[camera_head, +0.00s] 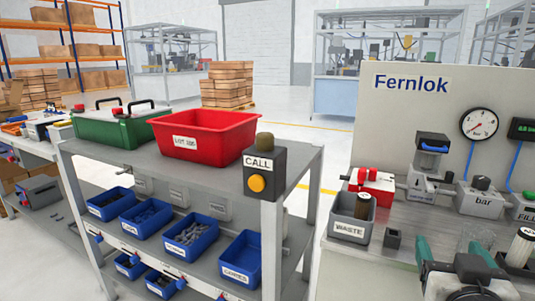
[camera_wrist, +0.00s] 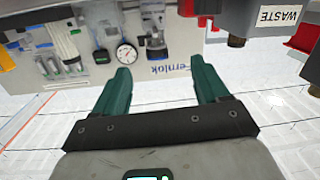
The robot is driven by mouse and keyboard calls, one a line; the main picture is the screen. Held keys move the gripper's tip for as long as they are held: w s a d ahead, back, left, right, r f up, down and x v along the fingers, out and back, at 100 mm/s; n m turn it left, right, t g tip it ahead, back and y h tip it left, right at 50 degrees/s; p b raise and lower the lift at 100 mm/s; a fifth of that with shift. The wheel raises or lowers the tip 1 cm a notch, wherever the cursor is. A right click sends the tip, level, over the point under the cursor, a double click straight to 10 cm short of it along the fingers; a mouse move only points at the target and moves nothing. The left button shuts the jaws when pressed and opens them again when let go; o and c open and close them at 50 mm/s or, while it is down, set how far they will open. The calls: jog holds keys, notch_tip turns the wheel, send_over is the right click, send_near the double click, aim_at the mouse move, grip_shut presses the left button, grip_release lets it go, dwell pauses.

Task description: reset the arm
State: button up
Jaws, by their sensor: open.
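My gripper (camera_wrist: 160,88) shows in the wrist view with its two green fingers spread apart and nothing between them. The wrist view is upside down, with the Fernlok panel (camera_wrist: 175,65) beyond the fingers. In the head view, part of my arm with green pieces (camera_head: 455,262) shows at the bottom right, in front of the grey bench (camera_head: 400,240).
A grey WASTE bin (camera_head: 348,231) holding a brown item stands on the bench's left end. A CALL button box (camera_head: 264,172) is on the rack post. A red LOT bin (camera_head: 203,138) and a green case (camera_head: 112,128) sit on the rack top. Blue bins (camera_head: 190,238) fill the lower shelf.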

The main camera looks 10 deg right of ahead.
jog(key=s+f+n+g+y, duration=0.2)
jog(key=s+f+g, duration=0.1)
jog(key=f, duration=0.8)
jog(key=s+f+n+g+y, duration=0.1)
jog(key=s+f+g+y, duration=0.2)
jog(key=f, duration=0.8)
jog(key=s+a+f+n+g+y, duration=0.1)
jog(key=s+a+f+g+y, duration=0.2)
jog(key=s+f, duration=0.55)
jog(key=s+a+f+n+g+y, duration=0.1)
jog(key=s+a+f+g, duration=0.3)
jog(key=s+f, duration=0.45)
notch_tip(320, 180, up, 20)
jog(key=p, duration=1.9)
jog(key=shift+s+d+r+g, duration=0.15)
jog(key=shift+d+r+g, duration=0.05)
jog(key=shift+d+g, duration=0.2)
